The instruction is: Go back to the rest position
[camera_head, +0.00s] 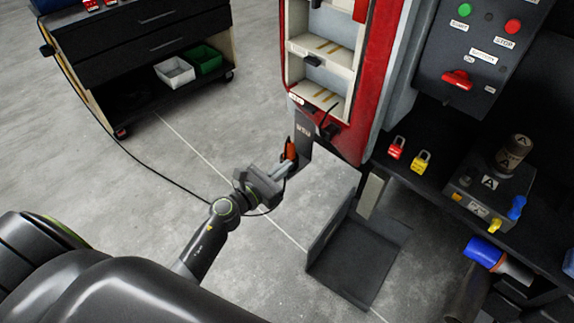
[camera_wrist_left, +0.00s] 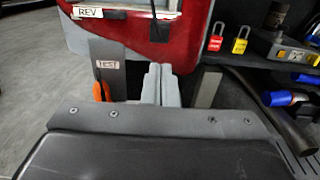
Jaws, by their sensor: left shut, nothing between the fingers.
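My left arm comes in from the lower left of the head view. Its gripper (camera_head: 286,168) is shut and empty, in front of the dark upright plate (camera_head: 304,140) below the red cabinet. In the left wrist view the closed grey fingers (camera_wrist_left: 159,82) stand just right of that plate, which bears a TEST label (camera_wrist_left: 108,64). An orange piece (camera_head: 291,150) is at the plate, close to the fingertips; it also shows in the wrist view (camera_wrist_left: 101,91), left of the fingers. I cannot tell whether the fingers touch anything. My right gripper is out of view.
The open red cabinet (camera_head: 350,135) stands ahead. A dark angled tray (camera_head: 355,270) is near the floor below. A dark drawer cart (camera_head: 150,50) stands at upper left, with a black cable trailing. Floor between is clear.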

